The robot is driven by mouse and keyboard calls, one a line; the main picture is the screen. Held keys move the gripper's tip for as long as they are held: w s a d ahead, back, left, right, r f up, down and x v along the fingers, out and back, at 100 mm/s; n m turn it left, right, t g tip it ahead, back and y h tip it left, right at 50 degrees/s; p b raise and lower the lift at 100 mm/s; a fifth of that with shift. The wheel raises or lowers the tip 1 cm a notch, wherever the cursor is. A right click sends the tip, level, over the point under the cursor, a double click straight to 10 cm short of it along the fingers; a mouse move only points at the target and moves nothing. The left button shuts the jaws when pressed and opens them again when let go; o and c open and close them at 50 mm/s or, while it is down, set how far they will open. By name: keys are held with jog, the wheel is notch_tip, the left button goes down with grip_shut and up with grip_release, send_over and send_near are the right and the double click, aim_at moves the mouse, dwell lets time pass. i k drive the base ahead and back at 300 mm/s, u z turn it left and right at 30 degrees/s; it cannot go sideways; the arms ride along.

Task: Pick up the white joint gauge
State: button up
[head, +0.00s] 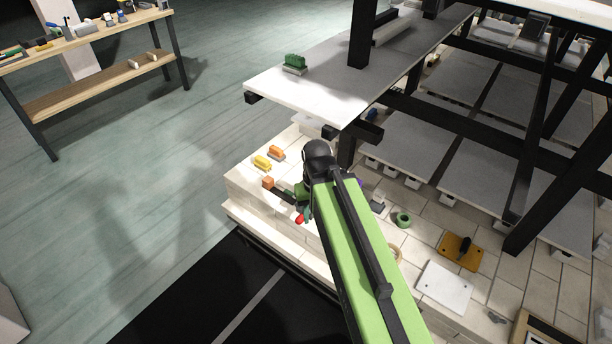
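I cannot single out the white joint gauge with certainty. A small white piece on a dark base (378,200) stands on the pale brick deck just right of my arm, and a small pale piece (497,317) lies near the bottom right; either is too small to identify. My green arm reaches from the bottom centre up to a black joint above the deck's left part. My gripper (300,206) is below that joint, small and partly hidden by the arm, so its opening does not show clearly. A red piece (300,219) shows beside it.
Yellow (262,162) and orange (277,152) items lie on the deck's left end. Right of my arm are a green ring (403,220), an orange float (460,251) and a white slab (445,287). Black posts and a grey shelf (330,90) overhang. A workbench (85,40) stands upper left.

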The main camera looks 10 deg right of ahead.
aim_at(380, 194)
jog(key=u, duration=0.35)
jog(key=i, duration=0.6)
jog(key=u, duration=0.35)
jog(key=k, duration=0.75)
jog(key=u, duration=0.2)
jog(key=i, duration=0.75)
jog(key=z, duration=0.15)
